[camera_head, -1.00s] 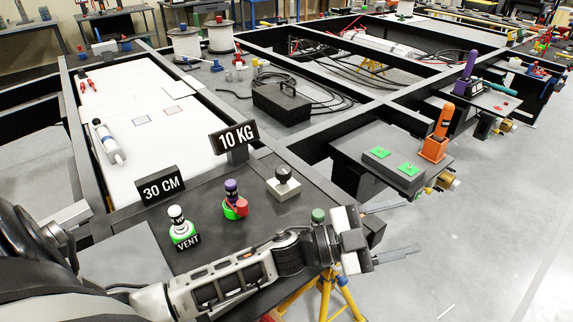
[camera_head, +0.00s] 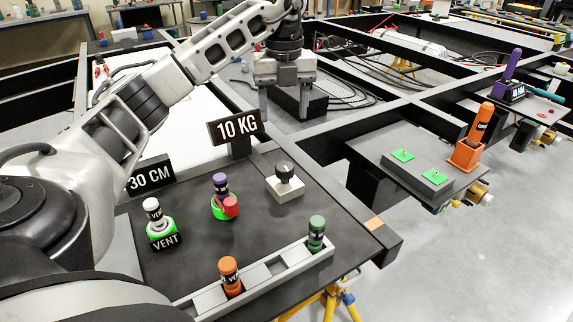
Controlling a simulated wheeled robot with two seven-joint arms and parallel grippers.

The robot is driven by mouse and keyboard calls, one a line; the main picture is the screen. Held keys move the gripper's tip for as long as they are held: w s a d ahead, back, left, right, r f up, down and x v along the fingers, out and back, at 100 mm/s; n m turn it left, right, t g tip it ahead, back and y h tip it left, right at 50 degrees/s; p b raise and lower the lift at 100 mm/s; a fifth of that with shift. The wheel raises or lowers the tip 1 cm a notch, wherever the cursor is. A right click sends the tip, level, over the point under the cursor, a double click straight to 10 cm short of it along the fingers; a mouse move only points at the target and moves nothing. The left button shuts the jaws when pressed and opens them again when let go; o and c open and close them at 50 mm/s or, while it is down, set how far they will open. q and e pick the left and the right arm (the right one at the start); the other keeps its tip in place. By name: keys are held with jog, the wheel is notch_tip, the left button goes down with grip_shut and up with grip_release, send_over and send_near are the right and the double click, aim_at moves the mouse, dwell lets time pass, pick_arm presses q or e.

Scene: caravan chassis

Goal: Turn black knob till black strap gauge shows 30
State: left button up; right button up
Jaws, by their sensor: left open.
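I cannot make out a black strap gauge or a reading. My right gripper is not in view.
Signs reading 10 KG (camera_head: 237,127) and 30 CM (camera_head: 151,175) stand at the board's back edge. A white-capped bottle (camera_head: 153,210), a purple-topped bottle (camera_head: 220,184) and a grey rack (camera_head: 265,272) with orange and green bottles occupy the board.

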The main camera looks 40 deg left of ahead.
aim_at(285, 166)
pick_arm(q)
notch_tip(285, 166, down, 14)
jog(key=shift+r, duration=0.1)
dwell(0.4)
jog(key=c, duration=1)
